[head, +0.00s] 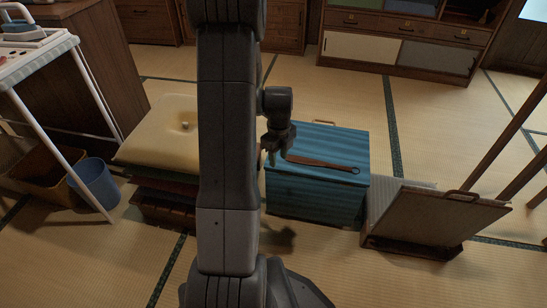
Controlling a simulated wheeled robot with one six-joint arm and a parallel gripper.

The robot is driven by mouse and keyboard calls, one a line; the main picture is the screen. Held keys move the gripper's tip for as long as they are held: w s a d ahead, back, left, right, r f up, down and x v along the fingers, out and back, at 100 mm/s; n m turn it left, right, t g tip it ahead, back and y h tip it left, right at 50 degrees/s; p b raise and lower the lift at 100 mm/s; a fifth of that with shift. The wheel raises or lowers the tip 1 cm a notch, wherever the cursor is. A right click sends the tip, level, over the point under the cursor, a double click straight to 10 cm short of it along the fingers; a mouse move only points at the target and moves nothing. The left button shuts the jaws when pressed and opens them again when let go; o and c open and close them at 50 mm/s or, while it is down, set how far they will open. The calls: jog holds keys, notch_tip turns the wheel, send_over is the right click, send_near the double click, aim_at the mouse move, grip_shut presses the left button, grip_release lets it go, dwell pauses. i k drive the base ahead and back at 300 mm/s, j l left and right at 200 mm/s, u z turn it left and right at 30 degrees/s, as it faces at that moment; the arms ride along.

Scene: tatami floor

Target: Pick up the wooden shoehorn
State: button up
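The wooden shoehorn (322,163) lies flat across the top of a blue wooden chest (335,143). It is long, reddish brown and slim. A small dark loop shows at its right end, near the chest's right edge. My gripper (272,156) points down by the chest's left side, close to the shoehorn's left end. My own arm stands in front and hides part of this area. The fingers are small and dark, and I cannot tell whether they are open or touch the shoehorn.
A blue bin (93,183) and an ironing board (35,62) stand farther left. A tilted wooden board (440,218) stands right of the chest. Tatami behind the chest is clear.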

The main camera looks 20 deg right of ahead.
aim_at(293, 158)
jog(key=l+u, duration=0.3)
jog(key=l, duration=0.25)
jog(key=k+l+u, duration=0.1)
jog(key=l+u, duration=0.25)
jog(key=l, duration=0.15)
jog(key=k+l+u, duration=0.15)
jog(key=l+u, duration=0.15)
jog(key=l, duration=0.2)
jog(key=k+l, duration=0.1)
jog(key=l, duration=0.3)
